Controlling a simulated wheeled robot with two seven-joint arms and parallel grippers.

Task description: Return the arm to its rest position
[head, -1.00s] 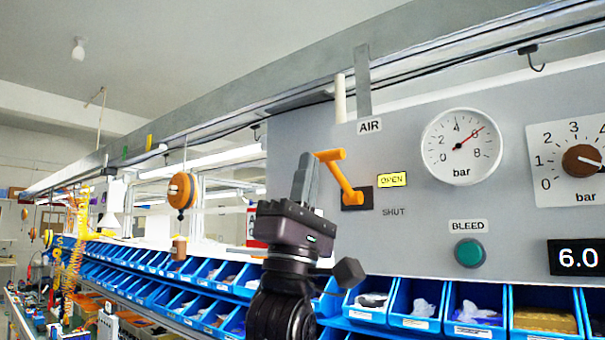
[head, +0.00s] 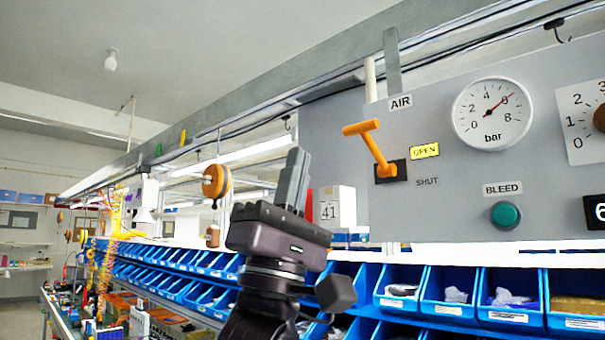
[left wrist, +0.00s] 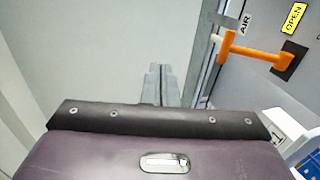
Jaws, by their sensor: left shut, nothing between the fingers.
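My left gripper (head: 294,180) stands upright in the middle of the head view, its fingers shut together with nothing between them. It is left of the orange lever (head: 372,146) and apart from it. The lever sits on a dark plate on the grey panel, with its handle tilted up to the left, beside the yellow OPEN label (head: 425,151). In the left wrist view the shut fingers (left wrist: 160,82) point away from the camera, and the lever (left wrist: 250,52) shows at upper right. My right gripper is not in view.
The grey panel (head: 450,200) also holds a pressure gauge (head: 493,113) reading about 6 bar, a green BLEED button (head: 506,214) and a knob at the right edge. Blue bins (head: 450,293) line the shelf below. A box marked 41 (head: 338,207) stands behind my gripper. Open space lies left of the panel.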

